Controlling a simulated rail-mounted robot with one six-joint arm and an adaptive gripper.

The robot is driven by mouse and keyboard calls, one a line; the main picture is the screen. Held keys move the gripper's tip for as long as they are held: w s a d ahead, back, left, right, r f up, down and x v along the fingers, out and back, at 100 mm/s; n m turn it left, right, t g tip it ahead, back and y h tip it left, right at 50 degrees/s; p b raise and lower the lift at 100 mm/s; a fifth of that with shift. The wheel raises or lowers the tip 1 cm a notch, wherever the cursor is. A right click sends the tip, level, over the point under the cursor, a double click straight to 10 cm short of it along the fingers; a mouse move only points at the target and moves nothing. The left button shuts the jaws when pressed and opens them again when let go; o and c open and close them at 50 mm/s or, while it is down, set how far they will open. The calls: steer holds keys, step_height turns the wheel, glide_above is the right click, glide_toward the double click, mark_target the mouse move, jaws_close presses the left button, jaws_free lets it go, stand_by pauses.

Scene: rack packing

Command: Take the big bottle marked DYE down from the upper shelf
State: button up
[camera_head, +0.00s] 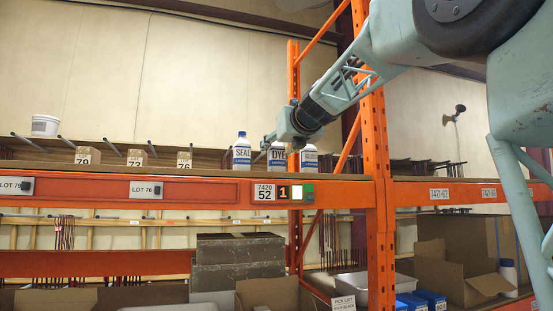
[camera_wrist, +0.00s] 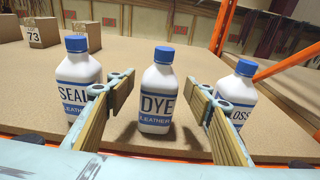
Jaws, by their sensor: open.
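The big bottle marked DYE (camera_wrist: 156,92) is white with a blue cap and stands upright on the upper shelf (camera_wrist: 40,113). It also shows in the head view (camera_head: 277,158), partly behind my gripper. My gripper (camera_wrist: 158,90) is open, with its wood-faced fingers to the left and right of the DYE bottle and gaps on both sides. In the head view my gripper (camera_head: 270,143) reaches in at the bottles from the right. A SEAL bottle (camera_wrist: 79,78) stands just left of the left finger. A bottle with a label ending in LOSS (camera_wrist: 239,97) stands just right of the right finger.
Boxes marked 79 (camera_head: 88,155), 73 (camera_head: 137,157) and 76 (camera_head: 184,160) and a white bucket (camera_head: 45,126) stand farther left on the shelf. An orange upright (camera_head: 376,160) rises right of the bottles. The orange shelf beam (camera_head: 210,192) runs along the front edge.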

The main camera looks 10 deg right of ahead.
steer(key=shift+c, duration=0.4)
steer(key=c, duration=1)
steer(key=shift+r, duration=0.15)
steer(key=shift+r+p, duration=0.75)
steer(key=shift+r, duration=1.05)
steer(key=shift+s+f, duration=0.15)
steer(key=shift+s, duration=0.1)
steer(key=s, duration=0.5)
steer(key=s+r+b, duration=0.1)
steer(key=s, duration=0.4)
steer(key=s+a, duration=0.1)
steer(key=s, duration=0.4)
steer(key=shift+s+a+r, duration=0.1)
steer(key=shift+s+r, duration=0.15)
steer(key=shift+s, duration=0.05)
